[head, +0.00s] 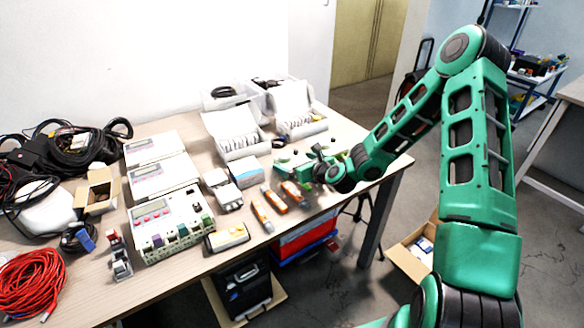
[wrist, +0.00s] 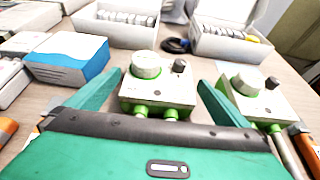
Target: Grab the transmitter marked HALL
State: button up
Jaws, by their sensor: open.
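Two small pale boxes with green trim, each with a large round knob and a smaller dark knob, stand side by side in the wrist view. They look like transmitters; I cannot read a HALL mark on either. The left transmitter (wrist: 157,91) lies between the spread fingers of my gripper (wrist: 160,79), with no visible grip on it. The right transmitter (wrist: 256,101) stands just outside the right finger. In the head view my gripper (head: 303,164) is low over the table's right part, and the transmitters there blend with its green fingers.
A blue-and-white box (wrist: 68,60) stands left of the left finger. Open white boxes (head: 240,137) of discs stand behind. Orange-and-white tools (head: 276,201) lie in front. White instruments (head: 165,178) and cables (head: 32,283) fill the left side of the wooden table (head: 190,277).

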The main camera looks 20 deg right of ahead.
jog(key=shift+x, duration=0.9)
jog(key=c, duration=1.3)
jog(key=shift+r, duration=0.2)
